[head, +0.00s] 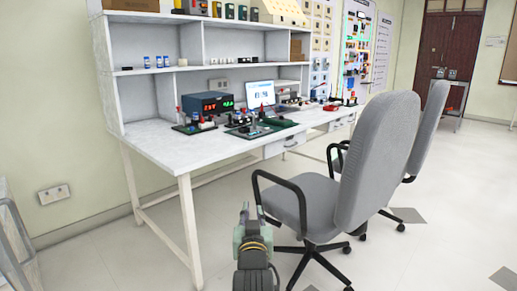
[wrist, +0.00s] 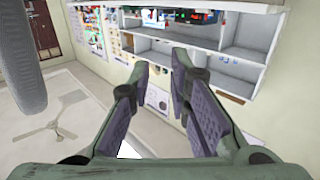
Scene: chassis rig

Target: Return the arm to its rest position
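My arm shows at the bottom middle of the head view, where only a green and dark part of it (head: 252,245) is seen, low in front of the grey chair. In the wrist view my gripper (wrist: 162,62) has its two dark-padded fingers spread apart. Nothing is between the fingers; the wall and the shelf unit show behind them. The wrist view is upside down relative to the room or strongly turned.
A white workbench (head: 160,145) with instruments and shelves stands at the left and centre. Grey office chairs (head: 375,160) stand close at the right of my arm. Pale floor (head: 110,255) is open at the lower left. A brown door (head: 448,50) is far off.

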